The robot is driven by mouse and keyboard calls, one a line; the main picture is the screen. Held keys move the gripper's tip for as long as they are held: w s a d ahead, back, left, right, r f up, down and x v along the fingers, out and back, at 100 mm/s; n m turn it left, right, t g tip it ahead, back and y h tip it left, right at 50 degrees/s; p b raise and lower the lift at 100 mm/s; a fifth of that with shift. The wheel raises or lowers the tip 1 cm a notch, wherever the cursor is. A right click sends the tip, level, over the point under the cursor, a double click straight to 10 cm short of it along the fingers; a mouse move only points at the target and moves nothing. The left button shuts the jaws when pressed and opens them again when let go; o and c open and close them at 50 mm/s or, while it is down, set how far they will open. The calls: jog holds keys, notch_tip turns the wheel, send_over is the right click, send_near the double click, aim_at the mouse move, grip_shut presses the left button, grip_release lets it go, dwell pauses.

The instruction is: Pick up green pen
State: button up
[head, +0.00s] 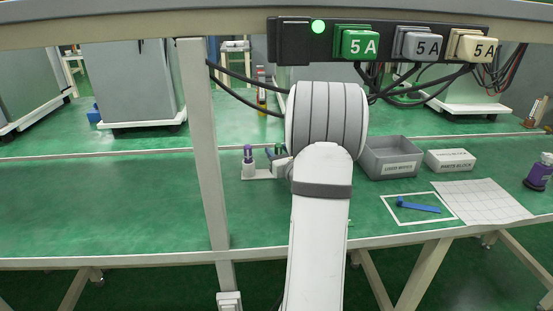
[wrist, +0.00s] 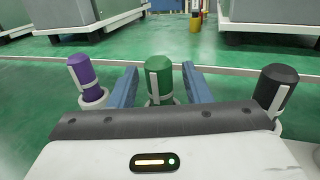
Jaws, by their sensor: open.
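The green pen (wrist: 158,72) stands upright in the wrist view, with a pale clip down its side and its base in a white holder. My gripper (wrist: 159,84) is open, with one blue finger on each side of the pen and a gap showing at both sides. In the head view only a sliver of the green pen (head: 279,148) shows beside my arm, which hides most of my gripper. The purple pen (wrist: 83,74) stands to its left, and the black pen (wrist: 275,86) to its right.
The purple pen also shows in the head view (head: 248,153). A grey bin (head: 371,165) and a white box (head: 451,160) stand right of my arm. A blue item (head: 418,206) lies in a white-outlined square near a gridded sheet (head: 485,202). The green table's left side is clear.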

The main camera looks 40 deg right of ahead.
jog(key=shift+w, duration=0.1)
jog(key=shift+c, duration=0.2)
grip_shut()
